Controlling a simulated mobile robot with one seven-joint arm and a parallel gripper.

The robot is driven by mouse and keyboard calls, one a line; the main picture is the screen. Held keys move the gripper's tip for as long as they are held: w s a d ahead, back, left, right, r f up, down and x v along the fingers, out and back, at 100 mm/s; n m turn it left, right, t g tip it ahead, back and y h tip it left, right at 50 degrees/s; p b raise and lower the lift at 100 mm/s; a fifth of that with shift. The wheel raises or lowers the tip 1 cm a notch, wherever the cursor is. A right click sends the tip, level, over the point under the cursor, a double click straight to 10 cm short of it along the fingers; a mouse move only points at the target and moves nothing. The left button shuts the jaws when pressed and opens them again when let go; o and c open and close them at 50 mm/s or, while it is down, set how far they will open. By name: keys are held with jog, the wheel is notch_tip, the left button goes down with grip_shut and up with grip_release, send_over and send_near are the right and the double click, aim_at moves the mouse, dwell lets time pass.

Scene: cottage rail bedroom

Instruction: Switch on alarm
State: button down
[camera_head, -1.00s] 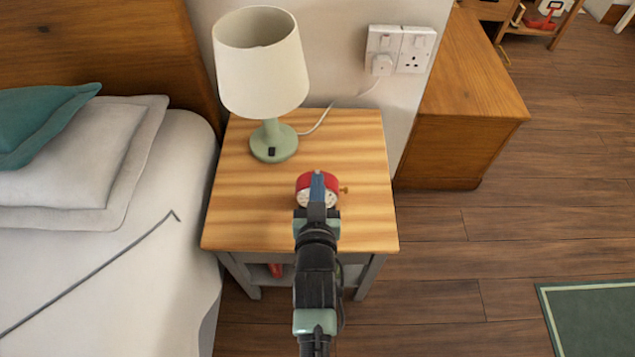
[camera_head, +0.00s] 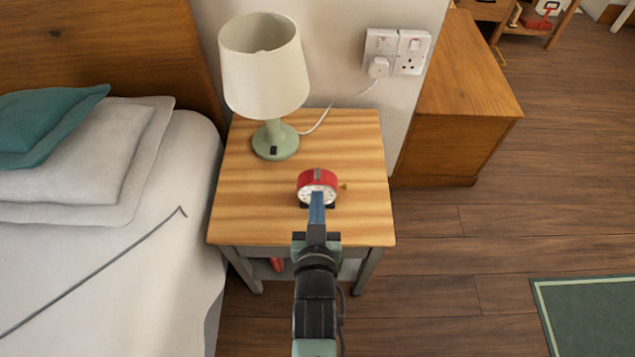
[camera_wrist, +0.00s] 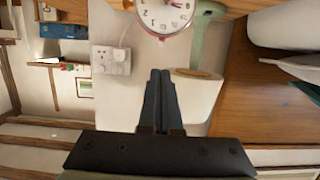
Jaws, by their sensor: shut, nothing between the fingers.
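The alarm clock (camera_head: 316,180) is red with a white dial and a small brass knob on its right side. It stands upright on the wooden nightstand (camera_head: 245,205). My gripper (camera_head: 317,198) is shut and empty, its blue fingers in front of the clock and overlapping the lower dial in the head view; I cannot tell whether they touch it. In the wrist view the clock (camera_wrist: 165,14) shows at the top edge, partly cut off, beyond the shut fingertips (camera_wrist: 160,75). The top of the clock shows a grey part in the head view.
A lamp (camera_head: 265,75) with a cream shade and green base stands behind the clock. Its cord runs to the wall socket (camera_head: 395,52). The bed (camera_head: 120,260) is at left, a wooden cabinet (camera_head: 455,110) at right. The nightstand top around the clock is clear.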

jog(key=shift+s+f, duration=0.1)
jog(key=shift+s, duration=2.45)
